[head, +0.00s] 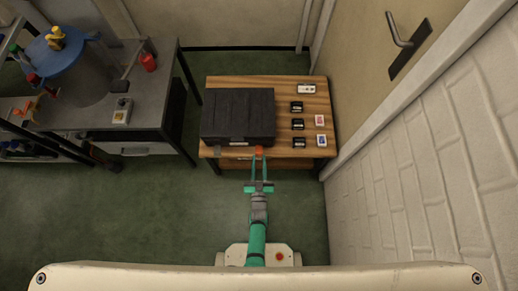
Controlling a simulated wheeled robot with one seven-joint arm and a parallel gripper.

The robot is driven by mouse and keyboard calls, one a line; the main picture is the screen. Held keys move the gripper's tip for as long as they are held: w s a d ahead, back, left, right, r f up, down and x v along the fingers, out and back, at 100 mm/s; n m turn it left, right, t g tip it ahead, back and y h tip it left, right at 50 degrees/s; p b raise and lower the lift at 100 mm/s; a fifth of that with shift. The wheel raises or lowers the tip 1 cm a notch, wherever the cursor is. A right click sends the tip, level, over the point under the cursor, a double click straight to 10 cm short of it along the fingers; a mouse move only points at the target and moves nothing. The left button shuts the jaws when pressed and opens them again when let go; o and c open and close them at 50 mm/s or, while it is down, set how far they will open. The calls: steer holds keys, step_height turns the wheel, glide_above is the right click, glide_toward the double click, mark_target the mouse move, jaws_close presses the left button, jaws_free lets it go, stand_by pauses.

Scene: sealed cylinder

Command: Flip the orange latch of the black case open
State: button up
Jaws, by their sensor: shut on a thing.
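The black case (237,112) lies closed on a small wooden table, with its latch side facing me. The orange latch (259,151) shows as a small orange patch at the front edge of the case, right of its middle. My gripper (258,157) reaches up to the case's front edge from below in the picture. Its two thin green fingers meet the latch and are shut on it. The fingertips partly cover the latch, and its exact angle is too small to tell.
The wooden table (286,88) also carries several small black, white and pink items right of the case. A grey workbench (158,92) stands at the left, with a red can (148,62) on it. A white brick wall (400,165) and a door handle (405,42) are at the right. The green floor before the table is clear.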

steer(key=shift+w+f+t, duration=0.15)
steer(key=shift+f+t, duration=0.05)
steer(key=shift+t, duration=0.3)
stand_by(0.3)
steer(key=o, duration=1.1)
steer(key=shift+c, duration=0.2)
steer(key=s, duration=1.1)
steer(key=shift+f, duration=0.35)
